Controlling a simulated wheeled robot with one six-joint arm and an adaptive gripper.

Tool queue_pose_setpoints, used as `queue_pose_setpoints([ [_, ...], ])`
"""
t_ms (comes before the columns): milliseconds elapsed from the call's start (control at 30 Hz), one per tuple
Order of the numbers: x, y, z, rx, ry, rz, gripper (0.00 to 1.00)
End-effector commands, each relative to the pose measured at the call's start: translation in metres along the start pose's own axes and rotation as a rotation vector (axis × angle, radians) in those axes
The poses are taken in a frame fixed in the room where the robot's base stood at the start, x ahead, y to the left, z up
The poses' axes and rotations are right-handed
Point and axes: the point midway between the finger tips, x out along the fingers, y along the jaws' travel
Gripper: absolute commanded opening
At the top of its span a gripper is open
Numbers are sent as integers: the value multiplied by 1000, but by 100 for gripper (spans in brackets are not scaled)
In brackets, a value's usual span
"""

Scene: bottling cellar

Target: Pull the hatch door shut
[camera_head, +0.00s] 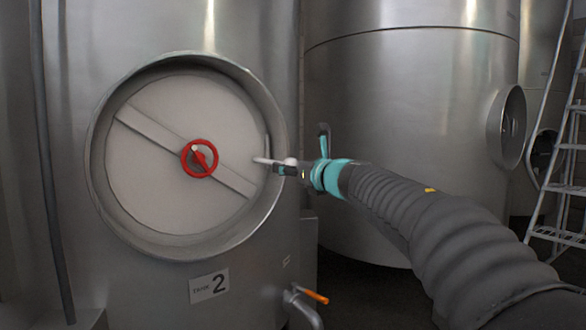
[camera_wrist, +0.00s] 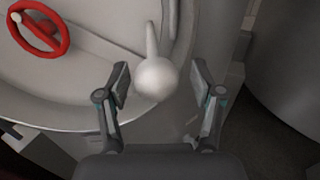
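The hatch door (camera_head: 150,190) is a round grey plate with a diagonal bar and a red handwheel (camera_head: 186,170). It lies within the raised round collar (camera_head: 272,105) of the tank and looks close to flush; I cannot tell whether a gap remains. A pale handle (camera_head: 262,160) with a ball end stands at the door's right edge. My gripper (camera_head: 286,166) is at the handle's ball end. In the wrist view my gripper (camera_wrist: 161,78) is open, with one finger on each side of the ball knob (camera_wrist: 155,80) and visible gaps between. The handwheel (camera_wrist: 58,46) is at upper left.
A plate marked 2 (camera_head: 209,286) and a valve with an orange handle (camera_head: 314,296) sit below the hatch. A second tank (camera_head: 400,90) with its own round hatch (camera_head: 508,127) stands to the right. A ladder (camera_head: 568,145) is at the far right.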

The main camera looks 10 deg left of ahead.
Motion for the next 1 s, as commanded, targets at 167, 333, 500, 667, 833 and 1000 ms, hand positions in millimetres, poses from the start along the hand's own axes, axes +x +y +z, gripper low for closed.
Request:
queue_pose_setpoints([
  [167,-2,1,0,0,1,1,67],
  [333,-18,0,0,-1,1,0,67],
  [500,-50,0,1,-1,-1,-1,67],
  [667,-82,0,0,0,0,-2,67],
  [833,-106,0,0,-1,0,-2,67],
  [1000,-118,0,0,0,0,0,67],
])
